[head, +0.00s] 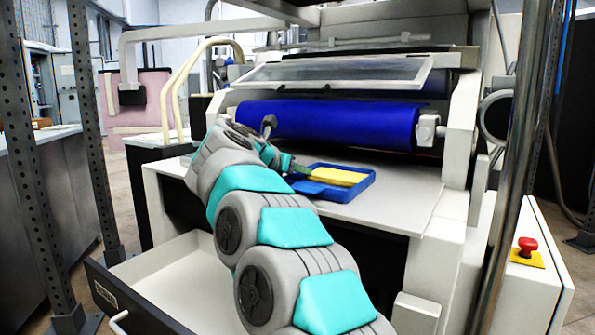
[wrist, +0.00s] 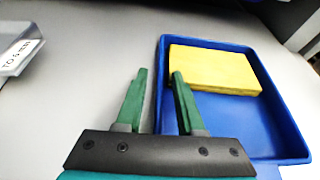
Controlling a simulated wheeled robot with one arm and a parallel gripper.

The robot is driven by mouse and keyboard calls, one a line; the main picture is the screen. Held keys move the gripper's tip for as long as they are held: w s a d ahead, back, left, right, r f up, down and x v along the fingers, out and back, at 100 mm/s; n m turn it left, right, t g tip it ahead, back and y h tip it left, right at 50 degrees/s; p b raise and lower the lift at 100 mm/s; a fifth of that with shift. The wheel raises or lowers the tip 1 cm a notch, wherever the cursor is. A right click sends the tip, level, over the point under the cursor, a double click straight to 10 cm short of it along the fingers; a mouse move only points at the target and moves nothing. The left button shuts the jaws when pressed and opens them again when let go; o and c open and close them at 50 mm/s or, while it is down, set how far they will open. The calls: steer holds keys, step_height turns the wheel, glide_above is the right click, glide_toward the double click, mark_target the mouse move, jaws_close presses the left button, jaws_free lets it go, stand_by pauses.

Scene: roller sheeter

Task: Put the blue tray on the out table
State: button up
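The blue tray (head: 345,194) sits on the pale bed of the roller machine, below the blue roller. It also shows in the wrist view (wrist: 285,142), at the right. A yellow block (wrist: 212,68) lies in it, toward its far side. My gripper (wrist: 158,75) is open at the tray's left wall, with a clear gap between its green fingers. The wall shows between them, one finger outside and one over the inside. In the head view my gripper (head: 299,168) is at the tray's left edge, partly hidden by my arm. No marking shows which surface is the out table.
The machine bed (head: 395,190) is bare right of the tray. An open drawer (head: 185,285) juts out below at the left. A metal-topped bench (head: 45,136) stands at the far left behind a perforated post (head: 30,165). A labelled holder (wrist: 18,50) lies left in the wrist view.

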steer(key=b+v, duration=0.1)
steer(key=v, duration=1.1)
